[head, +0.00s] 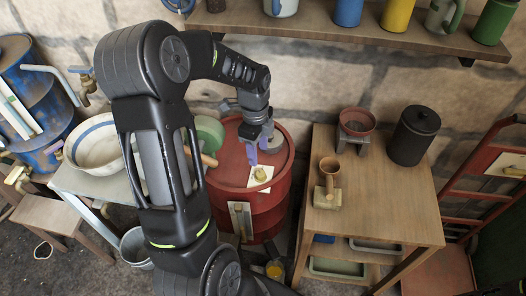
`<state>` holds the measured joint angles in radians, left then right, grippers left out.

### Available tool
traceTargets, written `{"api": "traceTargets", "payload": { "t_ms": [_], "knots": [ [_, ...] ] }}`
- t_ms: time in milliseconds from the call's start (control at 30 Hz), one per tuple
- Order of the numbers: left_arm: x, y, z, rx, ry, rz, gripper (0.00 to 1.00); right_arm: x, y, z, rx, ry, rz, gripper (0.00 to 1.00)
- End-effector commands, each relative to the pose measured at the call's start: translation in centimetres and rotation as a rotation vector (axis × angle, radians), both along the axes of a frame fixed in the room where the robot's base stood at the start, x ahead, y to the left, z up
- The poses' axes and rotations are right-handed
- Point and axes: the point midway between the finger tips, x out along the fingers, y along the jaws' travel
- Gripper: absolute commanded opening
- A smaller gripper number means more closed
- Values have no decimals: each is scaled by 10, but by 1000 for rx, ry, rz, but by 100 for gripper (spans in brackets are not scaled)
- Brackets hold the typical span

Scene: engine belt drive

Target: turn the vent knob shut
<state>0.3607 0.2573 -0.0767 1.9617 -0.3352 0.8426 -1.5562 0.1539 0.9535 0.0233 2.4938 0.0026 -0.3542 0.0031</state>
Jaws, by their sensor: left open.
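A small yellow knob (260,174), which looks like the vent knob, sits on a pale plate (261,184) on top of the red drum (223,163). My left gripper (259,145) is over the drum top, just behind the knob in the picture. Its purple-tipped fingers are apart, with nothing seen between them. It appears clear of the knob, but I cannot tell its exact height above the drum. My left arm hides part of the drum's left side. My right gripper is not in view.
A white basin (92,144) is at left. A shelf (330,31) with mugs runs above.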

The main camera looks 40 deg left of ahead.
Motion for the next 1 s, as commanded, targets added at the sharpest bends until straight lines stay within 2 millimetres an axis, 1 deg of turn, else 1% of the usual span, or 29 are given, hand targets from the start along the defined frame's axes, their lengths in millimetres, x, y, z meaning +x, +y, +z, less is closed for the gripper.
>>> {"api": "traceTargets", "payload": {
  "t_ms": [500, 600, 767, 1000],
  "knots": [
    [0, 0, 1, 0, 0, 0, 49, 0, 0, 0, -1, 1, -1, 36],
    [0, 0, 4, 0, -1, 0, 49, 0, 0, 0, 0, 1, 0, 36],
    [1, 0, 21, 1, -4, 0, 49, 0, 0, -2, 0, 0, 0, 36],
    [1, 2, 61, 4, -6, -2, 49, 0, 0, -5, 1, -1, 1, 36]
  ]
}}
